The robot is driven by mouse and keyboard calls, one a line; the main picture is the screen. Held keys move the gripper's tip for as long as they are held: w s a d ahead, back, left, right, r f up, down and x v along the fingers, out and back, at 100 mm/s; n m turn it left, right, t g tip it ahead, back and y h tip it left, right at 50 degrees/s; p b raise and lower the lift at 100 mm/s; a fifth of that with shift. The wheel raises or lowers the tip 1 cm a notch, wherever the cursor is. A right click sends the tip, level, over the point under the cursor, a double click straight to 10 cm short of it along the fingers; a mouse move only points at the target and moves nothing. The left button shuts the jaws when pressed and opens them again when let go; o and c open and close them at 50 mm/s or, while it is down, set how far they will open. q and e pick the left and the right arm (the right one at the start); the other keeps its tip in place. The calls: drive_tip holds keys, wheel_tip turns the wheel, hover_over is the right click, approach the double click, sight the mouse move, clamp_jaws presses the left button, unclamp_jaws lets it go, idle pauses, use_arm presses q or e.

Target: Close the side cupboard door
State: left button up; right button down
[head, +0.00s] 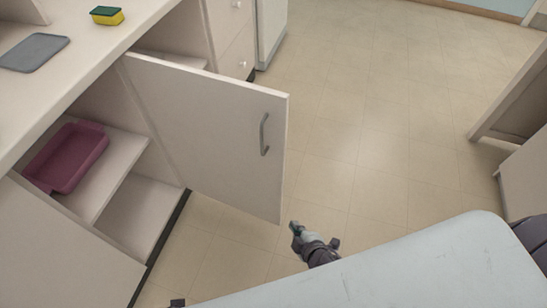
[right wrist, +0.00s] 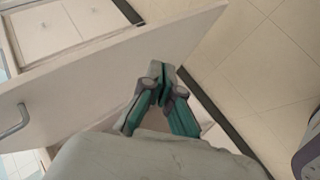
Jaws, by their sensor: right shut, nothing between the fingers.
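The side cupboard door (head: 205,130) stands wide open, swung out from the white counter over the floor. Its grey handle (head: 264,134) is near its free edge. My right gripper (head: 296,230) is just beyond the door's lower free corner in the head view. In the right wrist view its fingers (right wrist: 163,85) are shut and empty, in front of the door panel (right wrist: 100,75); I cannot tell whether they touch it. The handle (right wrist: 14,121) shows there at the left. My left gripper cannot be made out.
The open cupboard (head: 140,195) has a shelf with a maroon tray (head: 67,158). On the countertop are a grey tray (head: 33,53) and a yellow-green sponge (head: 107,15). Tiled floor (head: 365,130) is free to the right of the door. More furniture (head: 515,100) stands at far right.

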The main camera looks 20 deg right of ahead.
drive_tip(key=w+a+r+n+t+b, duration=0.25)
drive_tip(key=w+r+t+b, duration=0.2)
drive_tip(key=r, duration=0.55)
use_arm(q)
drive_tip(key=w+r+b, duration=0.1)
drive_tip(key=w+r, duration=0.3)
drive_tip(key=r, duration=0.4)
use_arm(e)
drive_tip(key=n+t, duration=0.3)
drive_tip(key=n, duration=0.1)
approach(268, 138)
drive_tip(key=shift+y, duration=0.3)
drive_tip(key=w, duration=0.2)
drive_tip(key=w+p, duration=0.1)
drive_tip(key=w, duration=0.1)
drive_tip(key=shift+w+a+r, duration=0.1)
drive_tip(key=shift+w+r, duration=0.1)
drive_tip(key=shift+w, duration=0.2)
use_arm(q)
wheel_tip(268, 138, down, 6)
drive_tip(key=s, duration=0.1)
drive_tip(key=shift+s+d+f, duration=0.15)
drive_tip(key=shift+f, duration=0.1)
use_arm(e)
drive_tip(key=shift+w+f+m, duration=0.1)
drive_tip(key=shift+w+m, duration=0.15)
drive_tip(key=shift+w, duration=0.45)
